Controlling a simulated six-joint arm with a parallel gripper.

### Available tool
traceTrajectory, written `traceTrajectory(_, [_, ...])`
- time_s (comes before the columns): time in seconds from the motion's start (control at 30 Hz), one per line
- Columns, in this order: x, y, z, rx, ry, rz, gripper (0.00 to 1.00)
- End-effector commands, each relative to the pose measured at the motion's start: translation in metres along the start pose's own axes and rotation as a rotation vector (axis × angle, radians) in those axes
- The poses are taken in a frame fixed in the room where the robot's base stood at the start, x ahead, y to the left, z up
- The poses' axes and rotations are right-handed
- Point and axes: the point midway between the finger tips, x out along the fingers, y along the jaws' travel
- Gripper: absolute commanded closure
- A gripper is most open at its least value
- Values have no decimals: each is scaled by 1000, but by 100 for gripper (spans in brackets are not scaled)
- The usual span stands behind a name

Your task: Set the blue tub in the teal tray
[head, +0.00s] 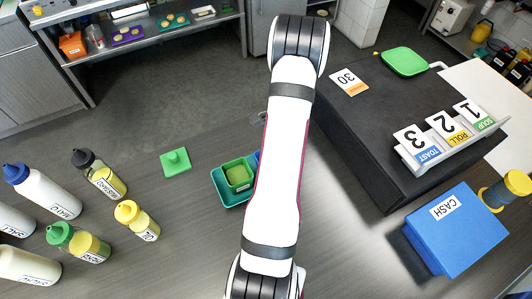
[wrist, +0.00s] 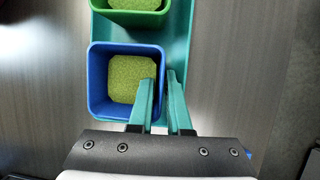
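The teal tray (head: 221,189) lies on the dark counter, left of my arm in the head view; its right edge shows in the wrist view (wrist: 184,50). The blue tub (wrist: 97,85), with a green filling, is over the tray's near end in the wrist view. I cannot tell whether it rests on the tray floor. Only a sliver of blue (head: 257,155) shows in the head view. My gripper (wrist: 161,80) straddles the tub's right wall, one teal finger inside and one outside, and looks closed on it. The head view hides my gripper behind my arm.
A green tub (head: 239,174) stands in the tray, beside the blue tub (wrist: 125,55). A green lid-like piece (head: 175,162) lies left of the tray. Several bottles (head: 100,175) stand further left. A black raised block (head: 365,140) and blue cash box (head: 455,230) are at the right.

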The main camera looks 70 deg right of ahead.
Motion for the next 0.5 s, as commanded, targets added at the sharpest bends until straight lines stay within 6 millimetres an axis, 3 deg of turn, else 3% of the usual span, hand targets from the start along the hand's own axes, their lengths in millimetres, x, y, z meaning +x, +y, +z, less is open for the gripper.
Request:
traceTrajectory(0.17, [-17,-1,0,-1,2,-4,84])
traceTrajectory(0.5, [-106,0,0,-1,2,-3,84])
